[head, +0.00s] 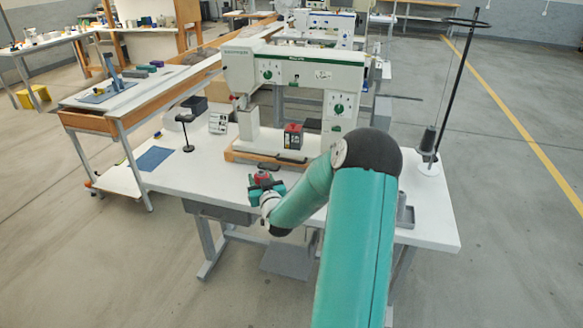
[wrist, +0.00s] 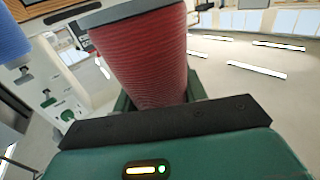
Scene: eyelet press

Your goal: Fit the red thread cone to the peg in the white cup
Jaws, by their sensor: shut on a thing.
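The red thread cone (wrist: 145,60) is held between the jaws of my gripper (wrist: 155,100) in the wrist view. Its lower end sits behind the dark bar of the gripper, and its upper end has a pale rim at the picture's top. In the head view the cone (head: 262,175) shows small and red in my gripper (head: 266,185), above the front of the white table. A round white base (head: 430,169) stands at the table's right, with a dark grey cone (head: 428,141) over it. I cannot clearly make out a white cup with a free peg.
The white sewing machine (head: 290,75) stands behind my gripper. A black-and-red box (head: 292,136) sits by it. A tall black pole (head: 455,85) rises at the right, near a grey holder (head: 405,212). A blue mat (head: 154,158) and a black stand (head: 186,130) are at the left.

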